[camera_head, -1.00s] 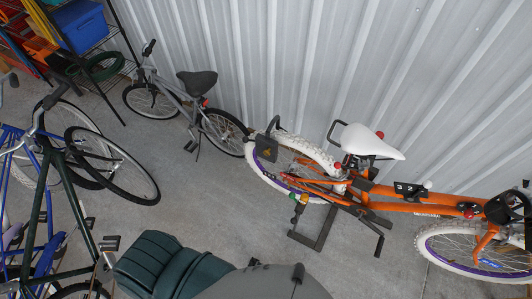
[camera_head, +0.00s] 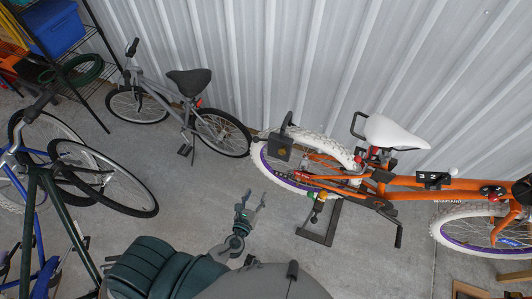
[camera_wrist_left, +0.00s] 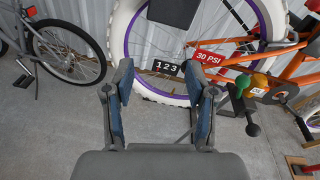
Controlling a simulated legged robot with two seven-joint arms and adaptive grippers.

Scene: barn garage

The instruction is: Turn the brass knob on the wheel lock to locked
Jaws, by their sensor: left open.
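The wheel lock appears to be a dark box (camera_head: 279,153) at the rear wheel (camera_head: 330,148) of the orange bike, with a small brass-coloured mark on its face. The knob's setting is too small to read. In the left wrist view a dark block (camera_wrist_left: 173,10) at the top edge, in front of the purple-rimmed wheel, may be the same lock; no knob shows on it. My left gripper (camera_head: 254,198) is open and empty, below and left of the lock in the head view. Its two blue-padded fingers also show in the wrist view (camera_wrist_left: 157,82). My right gripper is out of view.
The orange bike (camera_head: 410,182) stands along the corrugated wall. A "123" tag (camera_wrist_left: 166,67), a red "30 PSI" tag (camera_wrist_left: 208,57) and coloured balls (camera_wrist_left: 241,80) sit by its wheel. A grey bike (camera_head: 170,90) stands left. Floor between is clear.

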